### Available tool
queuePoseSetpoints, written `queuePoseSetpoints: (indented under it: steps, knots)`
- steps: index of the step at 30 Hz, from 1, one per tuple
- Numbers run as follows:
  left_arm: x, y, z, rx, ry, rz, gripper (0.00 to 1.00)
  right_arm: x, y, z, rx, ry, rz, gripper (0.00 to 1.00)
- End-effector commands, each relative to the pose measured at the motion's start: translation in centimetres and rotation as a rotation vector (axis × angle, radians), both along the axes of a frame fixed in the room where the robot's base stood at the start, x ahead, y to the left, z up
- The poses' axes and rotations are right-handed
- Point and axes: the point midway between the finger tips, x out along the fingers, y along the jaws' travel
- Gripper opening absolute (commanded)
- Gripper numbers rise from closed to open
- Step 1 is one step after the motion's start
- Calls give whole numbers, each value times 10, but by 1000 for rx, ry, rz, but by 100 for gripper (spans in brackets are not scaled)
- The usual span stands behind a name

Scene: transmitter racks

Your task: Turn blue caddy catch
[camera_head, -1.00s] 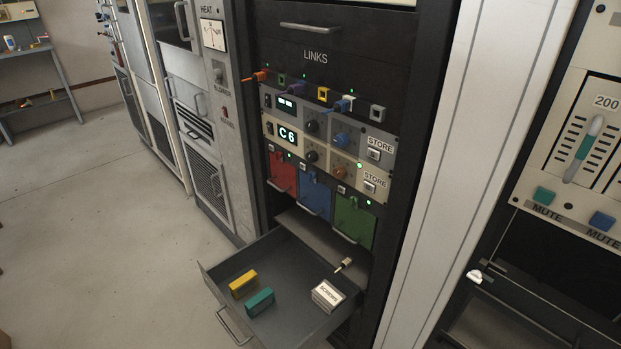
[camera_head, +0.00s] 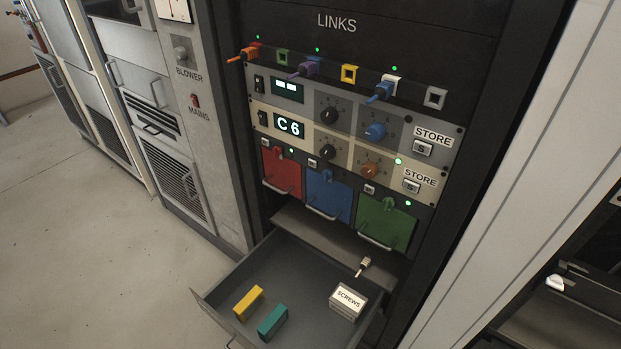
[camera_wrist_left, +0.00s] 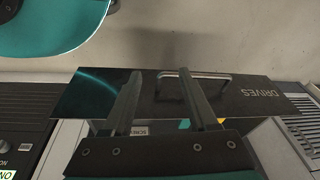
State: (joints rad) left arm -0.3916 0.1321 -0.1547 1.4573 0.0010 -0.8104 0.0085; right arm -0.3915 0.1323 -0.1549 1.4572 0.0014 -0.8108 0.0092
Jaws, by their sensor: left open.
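The blue caddy (camera_head: 322,200) sits in the rack between a red caddy (camera_head: 282,172) and a green caddy (camera_head: 385,223). Its blue catch (camera_head: 327,177) is a small piece at the caddy's top edge; its exact angle is too small to tell. A silver handle runs along the caddy's lower edge. No gripper shows in the head view. My left gripper (camera_wrist_left: 162,98) shows in the left wrist view with its two fingers apart and nothing between them, in front of a dark panel (camera_wrist_left: 225,97) marked DRIVES. My right gripper is not in view.
An open drawer (camera_head: 290,270) juts out below the caddies, holding a yellow block (camera_head: 248,303), a teal block (camera_head: 272,322) and a SCREWS box (camera_head: 348,301). Knobs, STORE buttons and coloured link plugs sit above. The floor (camera_head: 90,230) at left is clear.

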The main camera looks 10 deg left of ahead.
Motion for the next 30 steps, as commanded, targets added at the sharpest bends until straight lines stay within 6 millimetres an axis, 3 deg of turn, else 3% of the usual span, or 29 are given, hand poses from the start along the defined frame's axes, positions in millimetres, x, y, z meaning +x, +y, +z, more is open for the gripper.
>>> queuePoseSetpoints:
  steps: [10,14,16,19,22,26,30]
  knots:
    - [37,-6,89,34,-84,-49,59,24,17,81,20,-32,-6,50]
    - [59,9,134,136,-186,-136,59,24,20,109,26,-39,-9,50]
    - [83,30,169,286,-299,-249,59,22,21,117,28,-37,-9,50]
    - [121,59,216,572,-452,-456,59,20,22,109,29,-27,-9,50]
    - [154,76,259,881,-562,-675,59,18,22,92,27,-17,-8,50]
    - [186,78,305,1275,-634,-954,59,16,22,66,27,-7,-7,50]
    - [208,63,338,1694,-643,-1257,59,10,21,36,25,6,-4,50]
